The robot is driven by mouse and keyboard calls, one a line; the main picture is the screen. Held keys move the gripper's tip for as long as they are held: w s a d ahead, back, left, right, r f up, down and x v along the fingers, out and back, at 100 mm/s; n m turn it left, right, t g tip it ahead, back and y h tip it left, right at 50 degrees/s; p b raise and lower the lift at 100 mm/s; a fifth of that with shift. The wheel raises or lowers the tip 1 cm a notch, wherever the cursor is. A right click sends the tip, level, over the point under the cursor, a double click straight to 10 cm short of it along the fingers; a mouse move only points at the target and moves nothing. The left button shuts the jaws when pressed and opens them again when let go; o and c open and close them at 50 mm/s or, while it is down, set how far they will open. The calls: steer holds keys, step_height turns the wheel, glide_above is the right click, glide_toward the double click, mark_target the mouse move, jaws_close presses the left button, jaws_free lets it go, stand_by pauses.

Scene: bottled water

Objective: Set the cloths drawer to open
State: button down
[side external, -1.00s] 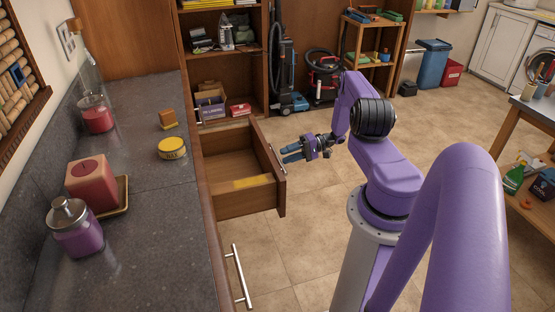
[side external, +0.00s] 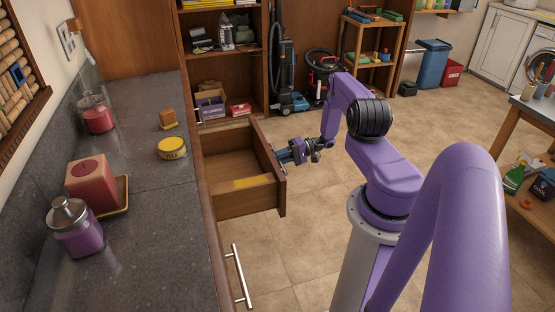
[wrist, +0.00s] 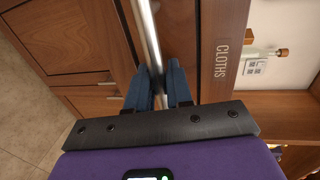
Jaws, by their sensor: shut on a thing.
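My gripper (side external: 282,155) is at the drawer's front. In the wrist view my gripper's blue fingers (wrist: 160,88) are on either side of the metal bar handle (wrist: 149,35), shut on it. In the side view the handle is mostly hidden behind the gripper.
Another bar handle (side external: 240,277) is on the cabinet front nearer the camera. The tiled floor (side external: 315,215) beside the drawer is clear. A vacuum cleaner (side external: 287,70) stands at the back.

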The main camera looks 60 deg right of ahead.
steer(key=v, duration=0.3)
steer(key=f+v, duration=0.1)
steer(key=v, duration=0.1)
steer(key=shift+s+d, duration=0.25)
steer(key=shift+d, duration=0.05)
steer(key=c, duration=1.2)
jaws_free()
steer(key=v, duration=1.7)
steer(key=shift+s+d+r, duration=0.1)
steer(key=shift+s+r, duration=0.05)
